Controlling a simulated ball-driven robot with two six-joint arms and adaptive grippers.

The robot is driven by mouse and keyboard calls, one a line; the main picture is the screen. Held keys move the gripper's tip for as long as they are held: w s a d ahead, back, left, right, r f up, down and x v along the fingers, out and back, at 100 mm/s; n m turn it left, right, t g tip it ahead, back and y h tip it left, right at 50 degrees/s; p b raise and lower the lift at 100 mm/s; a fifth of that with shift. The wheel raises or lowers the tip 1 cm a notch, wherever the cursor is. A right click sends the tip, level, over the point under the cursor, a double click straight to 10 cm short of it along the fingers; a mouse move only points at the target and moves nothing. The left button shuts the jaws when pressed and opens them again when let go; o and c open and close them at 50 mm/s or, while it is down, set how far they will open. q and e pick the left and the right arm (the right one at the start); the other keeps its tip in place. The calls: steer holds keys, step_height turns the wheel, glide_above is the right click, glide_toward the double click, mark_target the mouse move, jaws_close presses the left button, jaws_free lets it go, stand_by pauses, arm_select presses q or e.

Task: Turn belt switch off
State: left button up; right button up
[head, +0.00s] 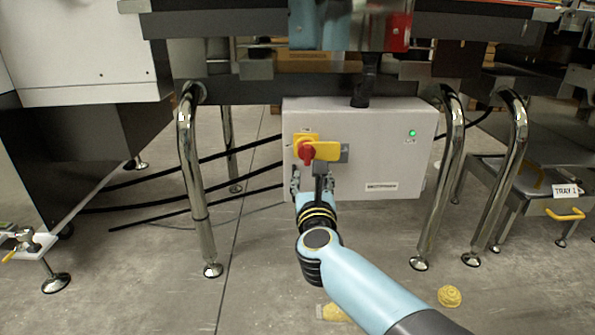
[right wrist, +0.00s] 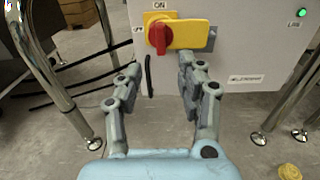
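The belt switch has a red knob (head: 307,151) on a yellow plate at the left of a pale grey control box (head: 385,165). In the right wrist view the red knob (right wrist: 160,38) looks roughly upright, below an ON label (right wrist: 159,6); a label at its left is partly cut off. A yellow flap (right wrist: 191,34) extends right from beside the knob to a grey bracket. My right gripper (head: 308,178) is just below and in front of the switch. In the wrist view its fingers (right wrist: 157,78) are apart, with nothing between them. My left gripper is not in view.
A green lamp (head: 412,133) glows on the box. Chrome legs (head: 190,170) stand on both sides, and black cables run left. A drawer labelled TRAY 1 (head: 566,191) is at the right. Yellow lumps (head: 450,296) lie on the floor. The conveyor frame hangs above.

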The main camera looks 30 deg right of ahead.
mark_target(308, 156)
steer(key=b+x, duration=0.2)
steer(key=x, duration=0.7)
steer(key=shift+f, duration=0.1)
steer(key=shift+w+d, duration=0.3)
steer(key=shift+w, duration=0.15)
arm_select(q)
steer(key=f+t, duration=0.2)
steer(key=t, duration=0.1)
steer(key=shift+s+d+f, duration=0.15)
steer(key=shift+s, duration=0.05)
arm_select(e)
jaws_close()
